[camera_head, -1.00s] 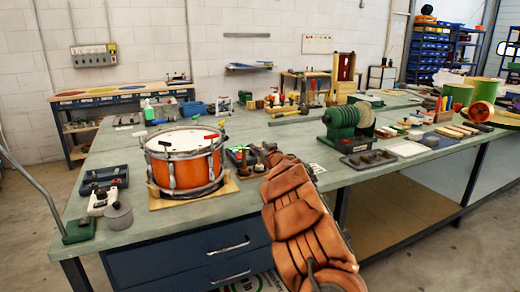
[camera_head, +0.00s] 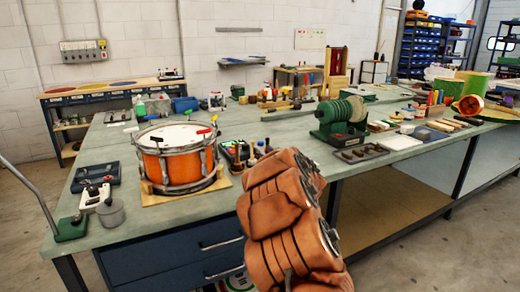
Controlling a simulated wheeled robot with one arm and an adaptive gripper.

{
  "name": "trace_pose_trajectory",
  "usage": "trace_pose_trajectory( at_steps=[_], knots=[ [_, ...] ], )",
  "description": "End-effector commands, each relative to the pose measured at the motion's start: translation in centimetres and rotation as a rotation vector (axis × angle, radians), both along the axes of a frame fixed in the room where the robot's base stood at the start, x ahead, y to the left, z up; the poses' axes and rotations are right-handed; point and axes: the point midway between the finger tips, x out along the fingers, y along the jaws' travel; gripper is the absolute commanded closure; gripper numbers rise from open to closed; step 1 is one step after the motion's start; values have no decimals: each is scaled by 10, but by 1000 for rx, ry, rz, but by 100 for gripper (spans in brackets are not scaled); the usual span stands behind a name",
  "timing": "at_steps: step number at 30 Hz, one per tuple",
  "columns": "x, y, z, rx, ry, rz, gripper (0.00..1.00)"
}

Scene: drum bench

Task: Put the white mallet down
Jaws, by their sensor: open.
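My arm, in a brown padded cover, rises from the bottom of the head view and bends in front of the bench's front edge. My gripper does not show; it seems hidden behind the arm. I cannot pick out a white mallet anywhere in the view. An orange drum (camera_head: 178,165) with a white head (camera_head: 175,137) stands on a wooden board (camera_head: 160,198) on the green-grey bench top (camera_head: 135,222), left of my arm. Small coloured pieces, including a red one (camera_head: 204,131), show around the drum's rim.
A tray of small items (camera_head: 234,152) lies between drum and arm. A green ribbed machine (camera_head: 340,115) stands right of the arm, with a dark tray (camera_head: 365,156) before it. A dark case (camera_head: 95,177) and grey pot (camera_head: 110,213) are at left. Bench top behind the drum has free room.

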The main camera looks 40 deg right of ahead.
Motion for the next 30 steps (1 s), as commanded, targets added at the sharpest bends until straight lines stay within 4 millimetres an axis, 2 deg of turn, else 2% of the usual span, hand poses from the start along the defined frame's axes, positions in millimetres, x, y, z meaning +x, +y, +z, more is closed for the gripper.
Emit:
trace_pose_trajectory(
  at_steps=[9,19,26,30],
  knots=[
    [-21,8,2,-2,-2,1,58],
    [-21,10,4,-7,8,-16,58],
    [-25,23,15,-25,128,-177,58],
    [-41,42,12,0,248,-294,58]
  ],
)
